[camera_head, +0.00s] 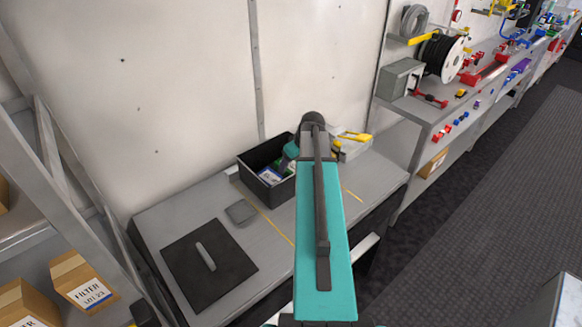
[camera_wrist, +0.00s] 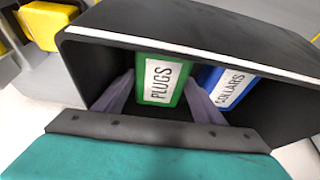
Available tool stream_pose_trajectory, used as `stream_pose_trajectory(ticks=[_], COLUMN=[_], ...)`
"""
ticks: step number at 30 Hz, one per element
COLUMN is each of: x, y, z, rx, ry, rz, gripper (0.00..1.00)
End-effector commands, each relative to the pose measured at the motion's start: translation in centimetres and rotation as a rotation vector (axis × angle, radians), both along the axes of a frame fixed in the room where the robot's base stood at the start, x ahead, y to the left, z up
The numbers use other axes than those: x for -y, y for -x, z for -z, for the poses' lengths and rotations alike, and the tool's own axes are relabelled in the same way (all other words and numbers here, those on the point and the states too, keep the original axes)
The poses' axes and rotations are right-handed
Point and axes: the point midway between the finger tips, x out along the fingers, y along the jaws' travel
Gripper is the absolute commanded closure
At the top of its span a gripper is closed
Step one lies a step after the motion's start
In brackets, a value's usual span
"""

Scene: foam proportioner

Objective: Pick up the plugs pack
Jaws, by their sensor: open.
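The plugs pack (camera_wrist: 162,78) is a green pack with a white label reading PLUGS. It stands inside a black bin (camera_wrist: 85,62), which also shows on the grey bench in the head view (camera_head: 250,185). My gripper (camera_wrist: 160,88) reaches into the bin with its two grey fingers apart. One finger is on each side of the plugs pack; I cannot tell whether they touch it. In the head view my teal arm hides part of the bin, and the fingers are hidden.
A blue pack labelled COLLARS (camera_wrist: 228,88) stands close right of the plugs pack, by the right finger. The bin walls surround both. A black square plate with a handle (camera_head: 207,262) and a small grey pad (camera_head: 241,211) lie on the bench. A pale tray (camera_head: 350,147) stands right of the bin.

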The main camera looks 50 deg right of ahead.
Motion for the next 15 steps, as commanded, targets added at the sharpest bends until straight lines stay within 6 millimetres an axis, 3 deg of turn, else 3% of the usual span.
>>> stream_pose_trajectory(ticks=[15], x=[0.06], y=[-0.29], z=[0.83], rx=[0.0], ry=[0.0], rz=[0.0], gripper=[0.37])
